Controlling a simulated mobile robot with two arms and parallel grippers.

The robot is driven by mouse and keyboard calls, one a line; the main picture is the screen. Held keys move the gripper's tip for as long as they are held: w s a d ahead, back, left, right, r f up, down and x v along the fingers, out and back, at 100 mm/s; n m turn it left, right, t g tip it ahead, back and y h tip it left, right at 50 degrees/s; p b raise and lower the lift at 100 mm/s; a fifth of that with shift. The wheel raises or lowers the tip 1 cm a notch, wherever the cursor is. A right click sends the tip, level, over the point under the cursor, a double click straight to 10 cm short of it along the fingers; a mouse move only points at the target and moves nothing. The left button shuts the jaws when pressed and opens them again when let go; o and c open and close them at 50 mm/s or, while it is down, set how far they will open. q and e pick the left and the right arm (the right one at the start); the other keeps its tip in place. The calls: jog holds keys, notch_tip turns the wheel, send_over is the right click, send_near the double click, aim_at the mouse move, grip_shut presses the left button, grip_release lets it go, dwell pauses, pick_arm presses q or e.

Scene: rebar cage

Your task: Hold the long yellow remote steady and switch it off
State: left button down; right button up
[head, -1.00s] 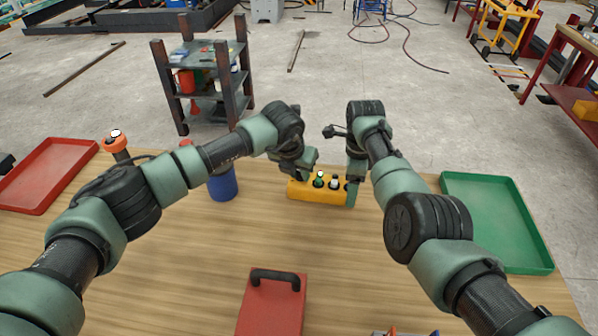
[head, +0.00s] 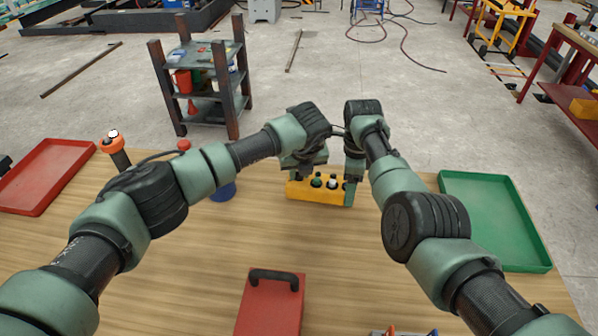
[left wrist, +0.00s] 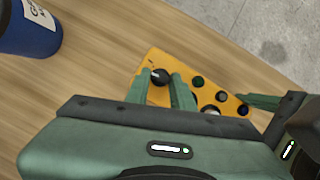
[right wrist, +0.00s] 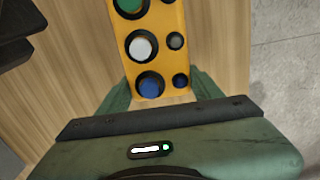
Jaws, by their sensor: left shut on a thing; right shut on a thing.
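The long yellow remote (head: 318,198) lies on the wooden table, with a row of buttons on top. My right gripper (head: 350,182) is shut across its right end. In the right wrist view the fingers flank the remote (right wrist: 174,22) beside a blue button (right wrist: 150,85); white (right wrist: 142,46) and green buttons follow. My left gripper (head: 297,176) is over the remote's left end. In the left wrist view its fingers (left wrist: 160,84) are shut on a black knob (left wrist: 160,76) there. The knob's marking is too small to read.
A blue container (head: 222,192) stands left of the remote, partly behind my left arm. A red tray (head: 45,178) is at far left, a green tray (head: 495,225) at right. A red case with a black handle (head: 272,300) lies in front. Bare table lies between.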

dwell(0.5)
pick_arm(q)
jog(key=c, duration=1.2)
grip_release()
jog(key=shift+c, duration=0.2)
jog(key=v, duration=1.2)
